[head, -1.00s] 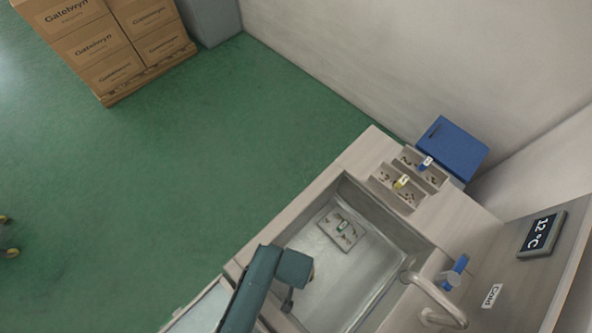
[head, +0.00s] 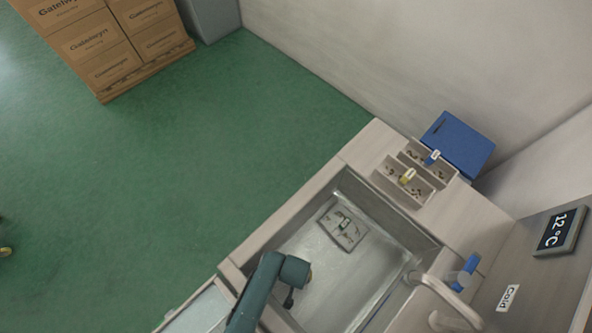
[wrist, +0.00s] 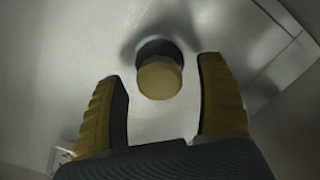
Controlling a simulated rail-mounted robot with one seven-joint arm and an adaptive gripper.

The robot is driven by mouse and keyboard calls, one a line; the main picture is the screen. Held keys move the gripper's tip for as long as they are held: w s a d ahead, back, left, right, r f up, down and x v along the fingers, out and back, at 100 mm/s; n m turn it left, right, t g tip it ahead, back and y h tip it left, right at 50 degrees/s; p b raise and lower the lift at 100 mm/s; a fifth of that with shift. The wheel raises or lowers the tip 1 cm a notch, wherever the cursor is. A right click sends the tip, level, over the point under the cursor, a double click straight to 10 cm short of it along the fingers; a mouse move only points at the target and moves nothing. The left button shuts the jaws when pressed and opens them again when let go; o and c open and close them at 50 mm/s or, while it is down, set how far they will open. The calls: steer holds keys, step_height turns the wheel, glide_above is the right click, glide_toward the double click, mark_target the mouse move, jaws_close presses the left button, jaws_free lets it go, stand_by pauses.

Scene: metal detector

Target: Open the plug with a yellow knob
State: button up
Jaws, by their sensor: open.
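The yellow knob (wrist: 160,78) shows in the wrist view, round and dull yellow, with a dark ring-like part around its far side against the metal sink surface. My gripper (wrist: 162,88) is open, with one yellow-and-black finger left of the knob and one right of it. A gap shows between the knob and each finger. In the head view my gripper (head: 293,296) is low over the near end of the metal sink (head: 335,265), mostly hidden by my arm. I cannot make out the knob there.
A small grey plate (head: 343,229) with small items lies in the sink. A curved faucet (head: 440,290) and blue handle (head: 467,271) stand at the right.

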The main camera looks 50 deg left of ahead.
jaws_close()
step_height(320, 180, up, 3)
steer(key=p, duration=0.3)
steer(key=shift+w+f, duration=0.1)
jaws_free()
stand_by(0.4)
step_height(320, 180, up, 12)
stand_by(0.4)
